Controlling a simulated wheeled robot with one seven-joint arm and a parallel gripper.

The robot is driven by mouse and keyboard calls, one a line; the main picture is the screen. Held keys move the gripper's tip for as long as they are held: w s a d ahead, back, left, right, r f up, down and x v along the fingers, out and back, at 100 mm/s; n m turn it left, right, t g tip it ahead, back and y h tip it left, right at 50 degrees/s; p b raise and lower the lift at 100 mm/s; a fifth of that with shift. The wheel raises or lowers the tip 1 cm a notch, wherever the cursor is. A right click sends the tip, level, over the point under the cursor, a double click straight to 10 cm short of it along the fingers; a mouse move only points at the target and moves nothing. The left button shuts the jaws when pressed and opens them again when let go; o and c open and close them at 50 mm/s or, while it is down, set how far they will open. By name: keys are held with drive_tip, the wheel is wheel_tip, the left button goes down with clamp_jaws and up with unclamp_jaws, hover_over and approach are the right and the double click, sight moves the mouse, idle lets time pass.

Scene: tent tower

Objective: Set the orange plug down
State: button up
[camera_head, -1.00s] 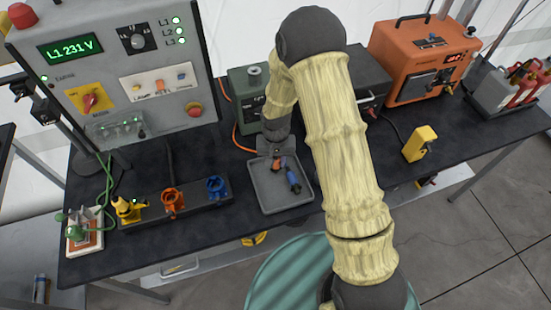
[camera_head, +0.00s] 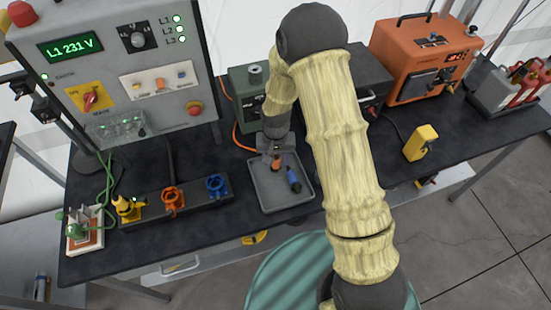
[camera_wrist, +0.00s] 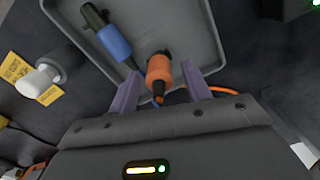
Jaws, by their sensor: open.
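The orange plug (camera_head: 276,164) is in the grey tray (camera_head: 268,202), at its back part. In the wrist view the orange plug (camera_wrist: 159,74) sits between the two fingers, with a gap on each side and its dark end towards my palm. My gripper (camera_head: 275,153) is open over it; in the wrist view my gripper (camera_wrist: 160,78) shows both fingers apart. Whether the plug's full length touches the tray floor is hard to tell. A blue plug (camera_head: 293,180) lies in the tray to the right of the orange one.
A socket strip with yellow (camera_head: 128,207), orange (camera_head: 172,200) and blue (camera_head: 214,186) sockets stands left of the tray. A green box (camera_head: 245,90) stands behind it. A yellow device (camera_head: 421,143) is at right. The tray's front part is clear.

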wheel_tip(320, 180, up, 12)
drive_tip(key=shift+f+b, duration=0.25)
drive_tip(key=shift+b, duration=0.85)
drive_tip(key=s+d+r+t, duration=0.2)
drive_tip(key=s+d+r, duration=0.4)
drive_tip(key=s+d, duration=0.7)
drive_tip(key=shift+s+r+t, duration=0.2)
drive_tip(key=shift+s+t, duration=0.05)
drive_tip(key=shift+t, duration=0.05)
drive_tip(key=shift+c, duration=0.5)
